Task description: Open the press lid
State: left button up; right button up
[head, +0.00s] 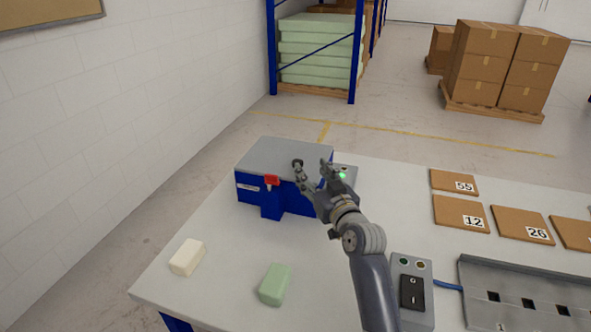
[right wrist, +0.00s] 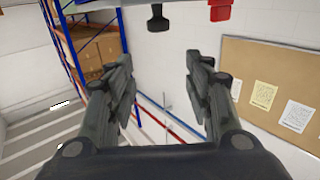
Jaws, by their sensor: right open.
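The press (head: 250,193) is a blue box with a flat grey lid (head: 280,152), at the far left of the table. The lid lies shut. A red latch (head: 271,181) sits on its front and also shows at the top of the right wrist view (right wrist: 219,10). My right gripper (head: 313,168) is at the right part of the press front, in front of the lid edge. Its fingers (right wrist: 162,88) are spread apart with nothing between them. A black knob (right wrist: 157,18) shows beyond the fingertips. Contact with the lid cannot be told. My left gripper is not in view.
A cream block (head: 187,257) and a green block (head: 275,285) lie in front of the press on the white table (head: 220,280). A switch box (head: 411,290), a grey metal fixture (head: 525,290) and numbered brown panels (head: 460,212) are on the right.

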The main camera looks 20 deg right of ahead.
aim_at(298, 161)
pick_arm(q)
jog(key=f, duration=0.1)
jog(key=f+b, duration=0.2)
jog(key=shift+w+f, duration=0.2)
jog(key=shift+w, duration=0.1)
pick_arm(e)
jog(key=w+f, duration=0.1)
jog(key=w, duration=0.2)
jog(key=w+f, duration=0.1)
jog(key=w, duration=0.3)
jog(key=w+f, duration=0.1)
jog(key=w, duration=0.3)
jog(key=shift+a+f, duration=0.3)
jog(key=shift+a, duration=0.1)
jog(key=shift+c, duration=0.6)
grip_shut()
